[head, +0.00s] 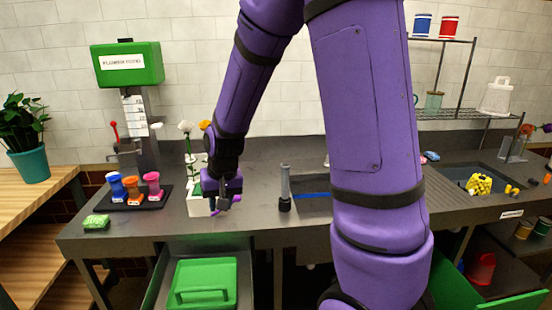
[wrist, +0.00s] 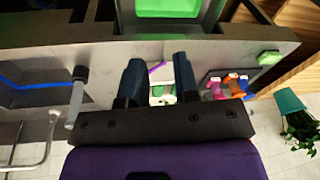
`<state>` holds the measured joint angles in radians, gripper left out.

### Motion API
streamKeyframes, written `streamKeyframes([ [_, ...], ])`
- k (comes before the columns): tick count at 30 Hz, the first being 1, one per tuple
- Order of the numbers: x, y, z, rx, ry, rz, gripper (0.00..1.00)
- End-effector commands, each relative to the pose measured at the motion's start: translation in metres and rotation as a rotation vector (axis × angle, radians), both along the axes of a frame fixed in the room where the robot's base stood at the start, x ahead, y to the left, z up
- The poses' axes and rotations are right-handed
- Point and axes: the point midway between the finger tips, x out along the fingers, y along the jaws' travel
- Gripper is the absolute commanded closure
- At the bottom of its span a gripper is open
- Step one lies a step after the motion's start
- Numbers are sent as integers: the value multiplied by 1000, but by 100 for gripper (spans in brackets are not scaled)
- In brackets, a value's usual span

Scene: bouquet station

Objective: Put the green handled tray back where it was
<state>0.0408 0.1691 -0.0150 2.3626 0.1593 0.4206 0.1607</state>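The green handled tray (head: 203,283) lies in an open grey drawer (head: 247,278) below the counter at the lower left of the head view. Its raised handle faces the near side. In the wrist view part of the green tray (wrist: 168,8) shows at the top edge. My gripper (head: 224,198) is above the counter's front part, beside the white flower box, behind and above the drawer. In the wrist view my gripper's two dark fingers (wrist: 158,62) stand apart with nothing held between them. My forearm hides part of the counter's middle.
A white box (head: 197,205) with flowers stands by my gripper, a thin purple item (wrist: 157,68) near it. A black rack with coloured cups (head: 131,188), a green sponge (head: 96,222) and a grey upright tap-like post (head: 285,190) are on the counter. A green drawer or door (head: 480,290) stands open lower right.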

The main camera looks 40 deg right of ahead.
Motion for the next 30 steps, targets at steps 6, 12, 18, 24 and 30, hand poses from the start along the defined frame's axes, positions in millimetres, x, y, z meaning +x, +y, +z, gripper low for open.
streamKeyframes([
  [6, -38, 7, 71, -19, -72, 85, 72],
  [12, -81, 12, 123, -46, -129, 159, 72],
  [18, -131, 14, 163, -83, -184, 225, 72],
  [24, -183, 15, 189, -124, -235, 281, 72],
  [30, -216, 14, 200, -153, -264, 316, 72],
])
